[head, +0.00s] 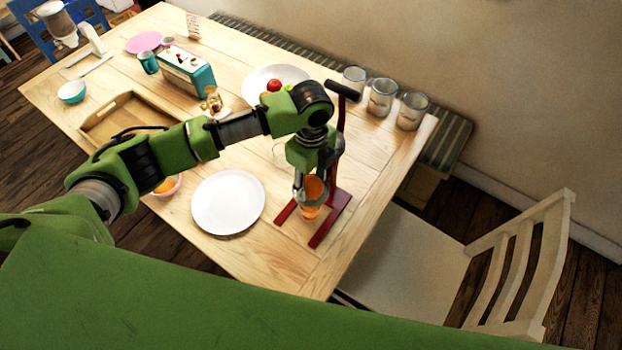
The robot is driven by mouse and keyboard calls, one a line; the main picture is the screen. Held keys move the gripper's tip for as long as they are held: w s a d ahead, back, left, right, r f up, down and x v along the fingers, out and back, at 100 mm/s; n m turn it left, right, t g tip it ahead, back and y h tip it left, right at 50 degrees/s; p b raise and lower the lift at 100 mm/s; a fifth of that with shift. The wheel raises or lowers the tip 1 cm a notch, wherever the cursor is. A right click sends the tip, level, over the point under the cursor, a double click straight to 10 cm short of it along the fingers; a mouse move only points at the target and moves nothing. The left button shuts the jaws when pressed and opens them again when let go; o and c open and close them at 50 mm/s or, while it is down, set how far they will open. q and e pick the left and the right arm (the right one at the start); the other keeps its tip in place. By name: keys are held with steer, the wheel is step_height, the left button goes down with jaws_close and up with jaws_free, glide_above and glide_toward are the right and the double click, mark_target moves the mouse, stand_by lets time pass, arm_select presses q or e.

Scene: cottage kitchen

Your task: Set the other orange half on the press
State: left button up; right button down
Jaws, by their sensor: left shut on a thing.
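The red press (339,200) stands near the right edge of the wooden table, with a black-gripped lever (343,90) raised at its top. My left gripper (313,172) points down over the press, in front of its post. It is shut on the orange half (315,187), which shows just below the fingers at the press cup. My gripper hides part of the cup, and I cannot tell whether the half touches it. A glass with orange juice (310,212) stands under the cup. My right gripper is not in view.
An empty white plate (228,203) lies left of the press. A bowl with orange pieces (166,186) is partly behind my arm. A wooden tray (103,123), a teal radio (187,74) and a fruit plate (262,76) stand farther back.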

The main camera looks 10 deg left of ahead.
mark_target(311, 182)
arm_select(q)
steer(key=shift+f, duration=0.5)
steer(key=o, duration=0.5)
steer(key=shift+c, duration=0.2)
step_height(311, 182, up, 6)
steer(key=p, duration=0.6)
step_height(311, 182, up, 3)
steer(key=shift+f+p, duration=0.1)
steer(key=shift+p, duration=0.95)
step_height(311, 182, up, 2)
steer(key=shift+r, duration=0.1)
